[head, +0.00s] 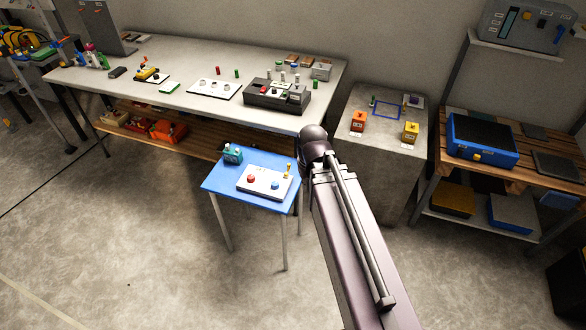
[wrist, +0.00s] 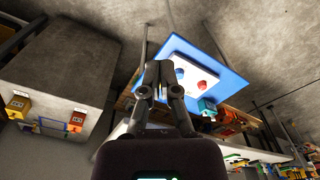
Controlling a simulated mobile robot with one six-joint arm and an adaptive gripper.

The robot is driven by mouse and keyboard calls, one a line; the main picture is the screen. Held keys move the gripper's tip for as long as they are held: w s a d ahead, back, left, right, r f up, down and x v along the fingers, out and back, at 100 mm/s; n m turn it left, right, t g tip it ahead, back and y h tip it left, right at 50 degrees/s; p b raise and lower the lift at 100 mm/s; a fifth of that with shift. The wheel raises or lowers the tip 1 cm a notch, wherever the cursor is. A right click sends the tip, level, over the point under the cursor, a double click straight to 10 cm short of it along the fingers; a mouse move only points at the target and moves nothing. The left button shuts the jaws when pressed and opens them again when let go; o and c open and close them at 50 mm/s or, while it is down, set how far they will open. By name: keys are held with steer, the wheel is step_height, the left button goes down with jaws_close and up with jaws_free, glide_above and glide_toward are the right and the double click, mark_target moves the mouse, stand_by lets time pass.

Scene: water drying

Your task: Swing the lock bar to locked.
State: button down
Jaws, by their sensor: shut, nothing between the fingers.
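No part is clearly recognisable as the lock bar. A white panel (head: 262,192) with a red and a blue round button lies on a small blue table (head: 222,190). My gripper (wrist: 160,72) is shut and empty in the wrist view, overlapping the edge of the blue table (wrist: 236,84) and white panel (wrist: 207,78). In the head view my arm hides the gripper.
A long grey workbench (head: 180,55) with several small devices stands behind. A grey cabinet (head: 385,145) with orange and yellow blocks stands right of my arm. A blue box (head: 478,152) sits on the wooden shelf farther right. The floor left of the blue table is clear.

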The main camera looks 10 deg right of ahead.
steer(key=w+d+f+n+t+b, duration=0.1)
steer(key=w+d+f+n+b, duration=0.1)
steer(key=w, duration=0.5)
steer(key=w+d+f+n+t+y+b, duration=0.1)
steer(key=w+d+f+n+b, duration=0.1)
steer(key=w+f+b, duration=0.3)
steer(key=w+d+f+n+t+y+b, duration=0.1)
steer(key=w+d+f+n+b, duration=0.1)
steer(key=w, duration=0.7)
steer(key=shift+d+f+b, duration=0.15)
steer(key=shift+f+b, duration=0.7)
steer(key=shift+b, duration=0.35)
steer(key=shift+f, duration=0.15)
steer(key=b+x, duration=0.9)
steer(key=x, duration=0.1)
steer(key=shift+w+a+b, duration=0.2)
steer(key=shift+a+b, duration=0.05)
steer(key=shift+b, duration=0.15)
steer(key=shift+w+a+r, duration=0.2)
steer(key=shift+w+a, duration=0.45)
steer(key=shift+w, duration=0.3)
steer(key=shift+w+a, duration=0.5)
steer(key=shift+w, duration=0.1)
steer(key=shift+a+n+y, duration=0.2)
steer(key=shift+n+y, duration=0.1)
